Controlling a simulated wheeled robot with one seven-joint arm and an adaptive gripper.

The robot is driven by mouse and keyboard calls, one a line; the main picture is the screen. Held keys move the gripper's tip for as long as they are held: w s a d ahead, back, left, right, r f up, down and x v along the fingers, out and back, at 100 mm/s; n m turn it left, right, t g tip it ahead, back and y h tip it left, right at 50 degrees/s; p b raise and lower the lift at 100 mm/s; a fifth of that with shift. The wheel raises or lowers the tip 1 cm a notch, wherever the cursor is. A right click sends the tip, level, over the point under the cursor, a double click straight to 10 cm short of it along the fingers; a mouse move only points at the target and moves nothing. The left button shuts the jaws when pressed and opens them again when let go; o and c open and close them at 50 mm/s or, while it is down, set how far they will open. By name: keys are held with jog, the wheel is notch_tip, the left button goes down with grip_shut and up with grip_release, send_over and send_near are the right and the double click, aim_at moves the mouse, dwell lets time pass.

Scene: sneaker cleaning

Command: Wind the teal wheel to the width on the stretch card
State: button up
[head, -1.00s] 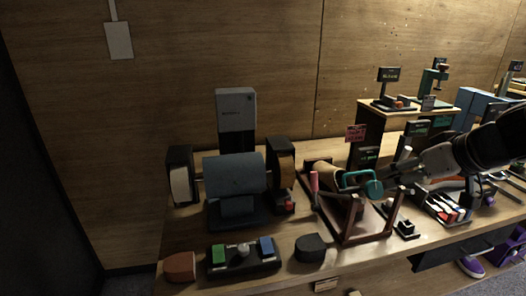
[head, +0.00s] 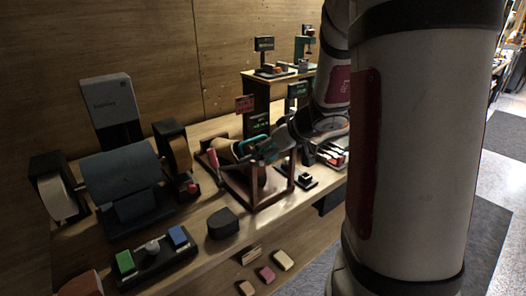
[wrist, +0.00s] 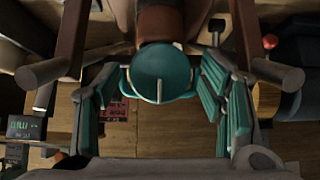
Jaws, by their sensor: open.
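The teal wheel (wrist: 160,74), with a pale line across its face, sits in the middle of the wrist view. My gripper (wrist: 161,85) is open, with one ribbed teal finger pad on each side of the wheel and a visible gap at both sides. In the head view the gripper is over the dark red wooden stand (head: 258,183), where the wheel is largely hidden. A pink card (head: 245,104), likely the stretch card, stands behind the stand. It appears upside down in the wrist view (wrist: 114,108); its text is too small to read.
A green-lit display (head: 258,122) stands behind the stand. A red-handled tool (head: 213,160) is at its left. Two dark posts (wrist: 42,74) (wrist: 277,74) flank my fingers. A dark block (head: 223,223) and a button box (head: 153,257) lie in front. My arm covers the right.

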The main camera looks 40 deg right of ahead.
jog(key=shift+w+f, duration=0.3)
jog(key=shift+c, duration=0.3)
jog(key=c, duration=1.1)
jog(key=shift+b, duration=0.4)
